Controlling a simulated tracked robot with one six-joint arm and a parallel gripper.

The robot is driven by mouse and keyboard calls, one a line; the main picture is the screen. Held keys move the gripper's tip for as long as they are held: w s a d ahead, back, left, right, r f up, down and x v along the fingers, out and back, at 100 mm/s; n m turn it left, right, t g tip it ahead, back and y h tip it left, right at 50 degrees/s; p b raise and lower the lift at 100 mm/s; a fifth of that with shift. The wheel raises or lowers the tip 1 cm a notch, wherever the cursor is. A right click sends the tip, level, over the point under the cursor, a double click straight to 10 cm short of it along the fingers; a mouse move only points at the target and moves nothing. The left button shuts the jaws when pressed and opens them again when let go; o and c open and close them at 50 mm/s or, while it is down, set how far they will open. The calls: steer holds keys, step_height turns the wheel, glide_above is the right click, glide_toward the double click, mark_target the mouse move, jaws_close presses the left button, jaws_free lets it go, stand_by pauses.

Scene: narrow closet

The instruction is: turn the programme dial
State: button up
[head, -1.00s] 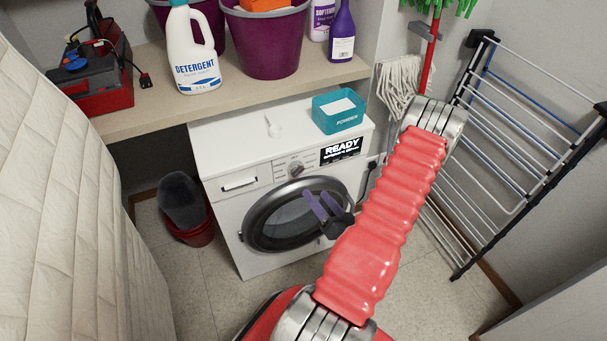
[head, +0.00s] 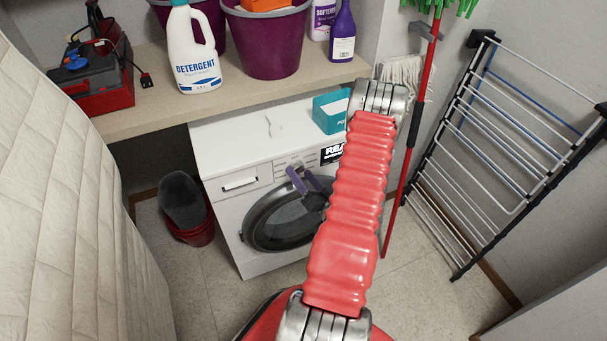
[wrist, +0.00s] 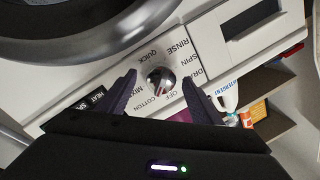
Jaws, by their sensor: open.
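The programme dial (wrist: 160,80) is a small round silver and dark knob on the white washer's control panel. In the wrist view, upside-down labels such as QUICK, RINSE, SPIN, OFF and COTTON surround it. My gripper (wrist: 158,79) is open, with one dark purple finger on each side of the dial. I see gaps between fingers and knob; the depth is unclear. In the head view my gripper (head: 299,171) is over the panel and mostly covers the dial. The washer (head: 226,150) stands under the counter. Its black display (head: 331,154) is partly hidden by my arm.
The round washer door (head: 262,222) is shut below the panel. A teal powder box (head: 328,112) and a white scoop (head: 273,128) lie on the washer top. A detergent bottle (head: 194,55) stands on the counter (head: 140,110). A drying rack (head: 500,140) leans at right.

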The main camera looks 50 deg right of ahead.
steer(key=shift+w, duration=0.15)
steer(key=shift+c, duration=0.2)
steer(key=c, duration=1)
steer(key=shift+d, duration=0.1)
